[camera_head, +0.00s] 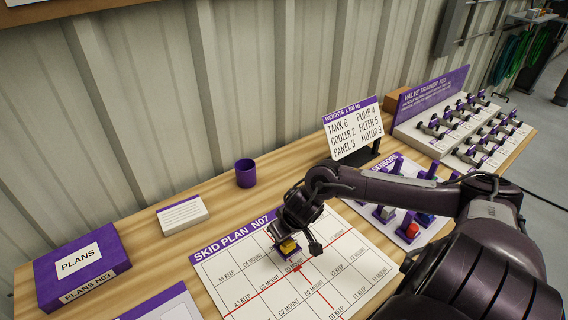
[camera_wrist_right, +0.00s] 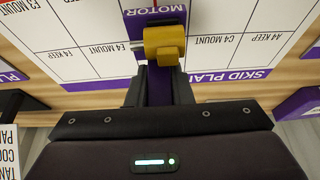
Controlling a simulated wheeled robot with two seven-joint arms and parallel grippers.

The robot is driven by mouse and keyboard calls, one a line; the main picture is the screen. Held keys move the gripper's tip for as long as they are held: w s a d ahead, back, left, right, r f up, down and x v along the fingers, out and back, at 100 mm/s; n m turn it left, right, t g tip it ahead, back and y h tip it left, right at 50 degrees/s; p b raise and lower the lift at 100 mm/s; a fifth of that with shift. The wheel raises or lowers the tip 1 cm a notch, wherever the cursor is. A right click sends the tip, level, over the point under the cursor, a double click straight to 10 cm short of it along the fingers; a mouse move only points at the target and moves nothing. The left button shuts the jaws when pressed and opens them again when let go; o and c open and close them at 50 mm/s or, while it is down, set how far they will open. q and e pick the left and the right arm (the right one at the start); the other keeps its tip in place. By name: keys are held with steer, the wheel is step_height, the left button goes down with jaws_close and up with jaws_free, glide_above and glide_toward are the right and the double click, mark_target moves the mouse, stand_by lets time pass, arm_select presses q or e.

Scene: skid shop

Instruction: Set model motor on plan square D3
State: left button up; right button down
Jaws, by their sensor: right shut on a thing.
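The model motor has a yellow body on a purple base lettered MOTOR; it shows in the head view (camera_head: 288,246) and the wrist view (camera_wrist_right: 165,42). My right gripper (camera_head: 287,238) is shut on it, with its fingers (camera_wrist_right: 158,82) at the near side of the motor in the wrist view. The motor is over the upper middle of the white skid plan sheet (camera_head: 215,265), between the E4 and C4 labels in the wrist view. It hides the square beneath, and I cannot tell whether it touches the sheet. My left gripper is out of view.
A purple cup (camera_head: 246,173) and a white block (camera_head: 183,215) stand behind the plan. A purple plans box (camera_head: 82,268) is at left. A weights sign (camera_head: 352,132), a sensors board (camera_head: 398,232) and a valve trainer (camera_head: 440,125) stand to the right.

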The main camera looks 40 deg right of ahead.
mark_target(284, 242)
steer(key=shift+f+b, duration=0.4)
steer(key=shift+f, duration=0.95)
steer(key=shift+r, duration=0.1)
steer(key=shift+p, duration=0.55)
steer(key=shift+f+b, duration=0.35)
steer(key=shift+f, duration=0.45)
steer(key=c, duration=1.2)
jaws_free()
steer(key=shift+r, duration=0.15)
